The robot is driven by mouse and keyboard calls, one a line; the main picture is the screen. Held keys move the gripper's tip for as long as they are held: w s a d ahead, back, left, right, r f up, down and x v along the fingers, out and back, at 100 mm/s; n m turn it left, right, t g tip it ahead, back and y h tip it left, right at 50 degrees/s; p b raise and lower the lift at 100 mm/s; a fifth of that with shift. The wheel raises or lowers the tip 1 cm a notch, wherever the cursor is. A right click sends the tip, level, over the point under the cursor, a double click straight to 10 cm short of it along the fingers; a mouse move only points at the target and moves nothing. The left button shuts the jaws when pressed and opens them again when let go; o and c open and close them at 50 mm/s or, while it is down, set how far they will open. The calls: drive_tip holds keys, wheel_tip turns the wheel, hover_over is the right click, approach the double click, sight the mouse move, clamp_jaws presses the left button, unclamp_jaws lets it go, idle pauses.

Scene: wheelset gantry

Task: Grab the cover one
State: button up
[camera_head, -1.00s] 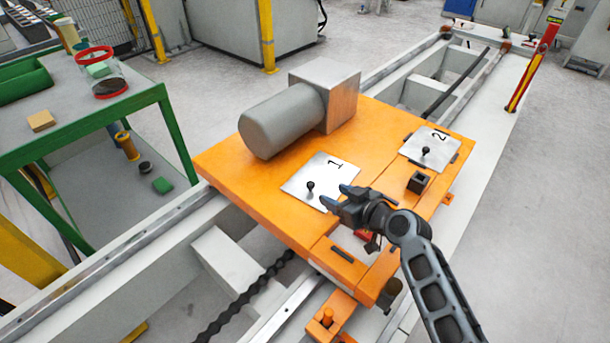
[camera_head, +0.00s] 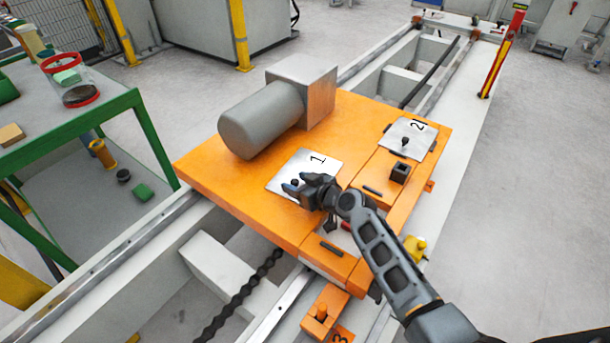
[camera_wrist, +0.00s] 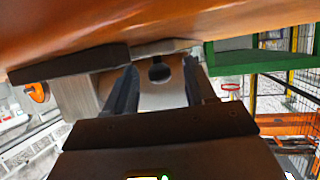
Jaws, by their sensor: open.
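Cover one is a silver square plate (camera_head: 318,166) marked "1" with a small black knob (camera_head: 295,183), lying on the orange platform (camera_head: 225,190). My gripper (camera_head: 297,187) is open at the plate's near edge, its fingers on either side of the knob in the head view. In the wrist view the dark knob (camera_wrist: 160,72) shows between the two fingers of my gripper (camera_wrist: 160,88). I cannot tell whether the fingers touch the knob. My gripper hides the plate's near corner.
A second silver plate (camera_head: 408,138) marked "2" lies further right. A grey motor-like cylinder and block (camera_head: 262,120) stands behind plate one. A small black square socket (camera_head: 400,171) is on the platform. A green-framed table (camera_head: 135,100) stands at left.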

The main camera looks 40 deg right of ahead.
drive_tip(key=shift+c, duration=0.4)
clamp_jaws()
drive_tip(key=shift+r, duration=0.2)
